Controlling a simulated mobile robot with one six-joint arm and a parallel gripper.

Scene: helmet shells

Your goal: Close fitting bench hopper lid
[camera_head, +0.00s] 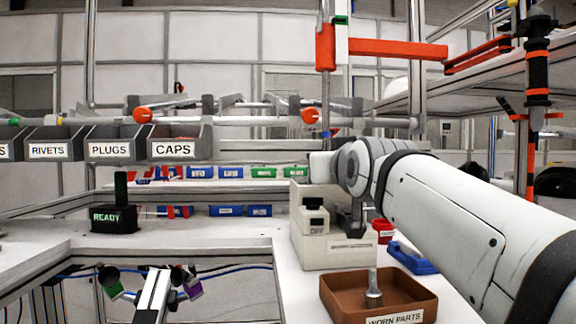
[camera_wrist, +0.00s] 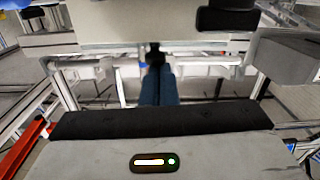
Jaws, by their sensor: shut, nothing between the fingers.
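The bench hopper, which I take to be the pale beige box (camera_head: 338,252) with an OFF panel (camera_head: 314,218), stands on the white bench right of centre in the head view. My arm reaches in from the right and covers its upper right part. I cannot make out the lid or how far open it is. In the wrist view my gripper (camera_wrist: 156,68) is shut and empty, its dark blue fingers together. A pale beige surface (camera_wrist: 110,22) spans the top of that view beyond the fingertips. I cannot tell whether they touch it.
A brown WORN PARTS tray (camera_head: 338,300) holding a metal part (camera_head: 373,290) stands in front of the beige box. A READY box (camera_head: 113,219) stands left. Labelled bins (camera_head: 180,142) hang at back left.

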